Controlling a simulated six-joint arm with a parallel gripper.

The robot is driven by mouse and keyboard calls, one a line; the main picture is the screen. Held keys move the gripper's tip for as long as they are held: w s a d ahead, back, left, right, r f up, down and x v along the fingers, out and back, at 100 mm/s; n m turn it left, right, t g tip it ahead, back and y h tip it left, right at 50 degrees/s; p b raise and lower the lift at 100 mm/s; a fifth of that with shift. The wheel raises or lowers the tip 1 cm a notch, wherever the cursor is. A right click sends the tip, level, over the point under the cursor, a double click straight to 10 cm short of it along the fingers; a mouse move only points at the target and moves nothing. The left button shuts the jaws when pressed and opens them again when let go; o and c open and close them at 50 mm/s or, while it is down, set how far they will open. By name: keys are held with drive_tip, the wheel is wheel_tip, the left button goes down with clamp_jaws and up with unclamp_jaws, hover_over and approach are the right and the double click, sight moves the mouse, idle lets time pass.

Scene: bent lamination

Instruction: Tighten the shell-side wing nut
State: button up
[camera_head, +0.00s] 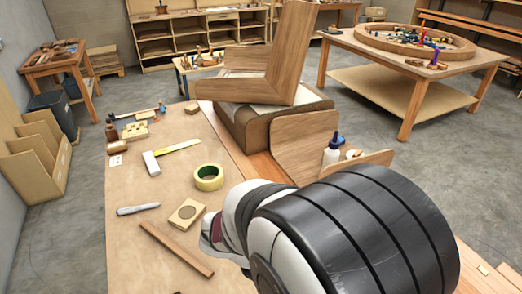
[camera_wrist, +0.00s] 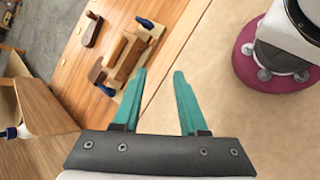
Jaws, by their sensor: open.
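My gripper (camera_wrist: 159,74) shows in the wrist view with two teal fingers spread apart and nothing between them. Just left of the fingers, a wooden jig (camera_wrist: 124,60) of several blocks on a pale base lies on the wooden bench top. Small blue parts sit at its upper end (camera_wrist: 145,22) and lower left end (camera_wrist: 106,90). I cannot tell whether either is the shell-side wing nut. The left fingertip is close to the jig, but I cannot tell whether they touch. In the head view my arm hides the gripper and the jig.
A large bent wooden shell (camera_head: 277,62) rests on a brown block (camera_head: 270,118) in the head view. Yellow tape (camera_head: 208,177), a wooden strip (camera_head: 176,248) and small tools lie on the tan mat (camera_head: 130,240).

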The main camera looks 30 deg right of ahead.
drive_tip(key=w+d+f+n+t+h, duration=0.2)
drive_tip(key=w+d+f+n+h, duration=0.15)
drive_tip(key=w+n, duration=0.3)
drive_tip(key=w+d+f+n+t+h, duration=0.2)
drive_tip(key=w+f+n+h, duration=0.1)
drive_tip(key=w+f+n, duration=0.3)
drive_tip(key=shift+n+t, duration=0.3)
drive_tip(key=shift+n, duration=0.35)
drive_tip(key=x, duration=0.9)
drive_tip(key=s+x, duration=0.1)
drive_tip(key=x, duration=0.4)
drive_tip(key=shift+d+r, duration=0.15)
drive_tip(key=shift+r, duration=0.2)
drive_tip(key=shift+d+f, duration=0.25)
drive_tip(key=shift+d, duration=0.4)
clamp_jaws()
